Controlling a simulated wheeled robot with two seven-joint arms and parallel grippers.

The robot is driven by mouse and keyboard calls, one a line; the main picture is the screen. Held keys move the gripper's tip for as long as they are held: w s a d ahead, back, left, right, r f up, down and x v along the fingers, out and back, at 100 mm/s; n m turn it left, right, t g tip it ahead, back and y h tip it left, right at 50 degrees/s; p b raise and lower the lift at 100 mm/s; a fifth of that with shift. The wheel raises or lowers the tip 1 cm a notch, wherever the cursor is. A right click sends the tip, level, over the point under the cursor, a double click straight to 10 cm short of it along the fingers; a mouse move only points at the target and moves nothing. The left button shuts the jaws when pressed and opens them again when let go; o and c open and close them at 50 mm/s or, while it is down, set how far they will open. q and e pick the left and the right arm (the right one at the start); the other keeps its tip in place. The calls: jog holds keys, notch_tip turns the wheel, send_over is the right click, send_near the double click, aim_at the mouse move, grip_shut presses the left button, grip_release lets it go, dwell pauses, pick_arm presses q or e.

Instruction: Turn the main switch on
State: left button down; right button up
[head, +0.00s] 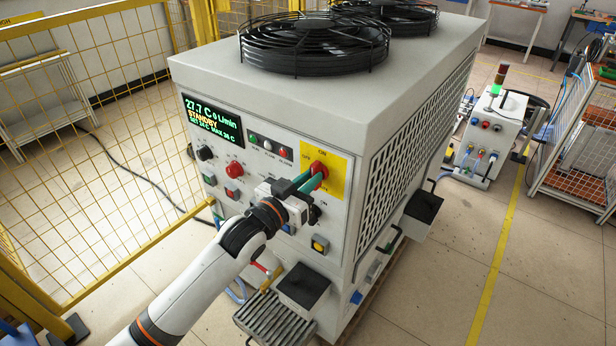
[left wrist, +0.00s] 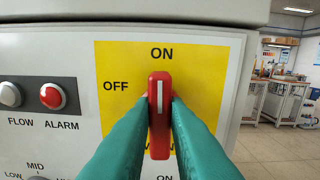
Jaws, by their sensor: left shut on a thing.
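The main switch is a red rotary handle (head: 319,169) on a yellow plate (head: 337,178) at the upper right of the cabinet's front panel. In the left wrist view the red handle (left wrist: 159,112) stands upright, its white line pointing up to the ON label; OFF is printed to its left on the yellow plate (left wrist: 205,70). My left gripper (head: 312,180) has its green fingers on the handle, one on each side, and is shut on it. The lower end of the plate's lettering is partly hidden by the fingers. My right gripper is not in view.
The white cabinet (head: 250,75) carries black fans on top and a lit display (head: 212,120) reading STANDBY. Knobs and buttons surround the arm on the panel. A yellow mesh fence (head: 90,90) stands at left. Open floor (head: 450,270) lies at right.

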pick_arm(q)
jog(key=shift+m, duration=0.3)
jog(key=c, duration=1.4)
grip_release()
jog(key=shift+s, duration=0.1)
jog(key=b+v, duration=0.1)
jog(key=v, duration=1)
jog(key=shift+s+a, duration=0.25)
jog(key=shift+s, duration=0.05)
